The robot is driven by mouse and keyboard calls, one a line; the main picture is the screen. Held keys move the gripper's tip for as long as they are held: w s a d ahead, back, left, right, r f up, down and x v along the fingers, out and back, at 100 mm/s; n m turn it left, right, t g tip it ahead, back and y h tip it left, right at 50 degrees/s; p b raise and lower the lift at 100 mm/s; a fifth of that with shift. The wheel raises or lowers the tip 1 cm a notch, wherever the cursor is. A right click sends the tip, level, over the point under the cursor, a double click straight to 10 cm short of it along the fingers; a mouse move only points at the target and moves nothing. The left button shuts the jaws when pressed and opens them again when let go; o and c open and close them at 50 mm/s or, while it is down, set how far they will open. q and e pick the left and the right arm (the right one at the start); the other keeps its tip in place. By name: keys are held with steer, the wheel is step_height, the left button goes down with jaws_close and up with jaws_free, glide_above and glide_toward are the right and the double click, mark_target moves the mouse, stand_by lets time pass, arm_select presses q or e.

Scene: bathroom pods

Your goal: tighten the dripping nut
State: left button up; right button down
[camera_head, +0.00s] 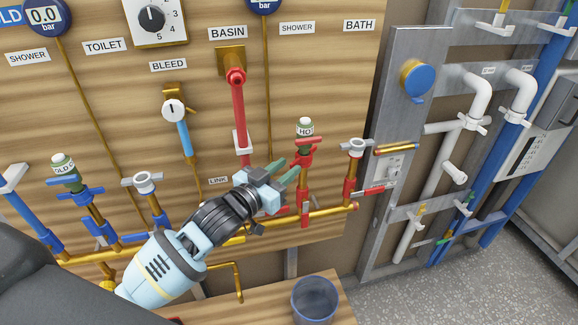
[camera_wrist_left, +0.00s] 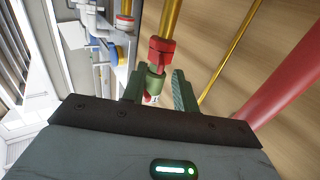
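My left gripper (camera_head: 290,168) comes in from the lower left, in front of the red hot-side pipework. Its two green fingers are apart in the left wrist view (camera_wrist_left: 158,90). Between them in that picture is the green HOT cap (camera_wrist_left: 155,84), with a red nut (camera_wrist_left: 161,50) beside it on a brass pipe. A gap shows between the cap and one finger; I cannot tell how near in depth they are. The HOT cap also shows in the head view (camera_head: 305,127), above the fingertips, with red fittings (camera_head: 303,165) below it. I see no drip, so cannot tell which nut drips.
A red pipe (camera_head: 239,115) runs down from the BASIN outlet, left of the gripper. A brass pipe (camera_head: 325,212) crosses below. A clear bucket (camera_head: 314,301) stands on the wooden shelf. A grey frame with white and blue pipes (camera_head: 408,85) stands right.

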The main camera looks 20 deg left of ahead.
arm_select(q)
steer(key=v, duration=0.6)
arm_select(e)
steer(key=shift+s+a+f, duration=0.1)
steer(key=shift+s+f, duration=0.2)
steer(key=shift+s, duration=0.05)
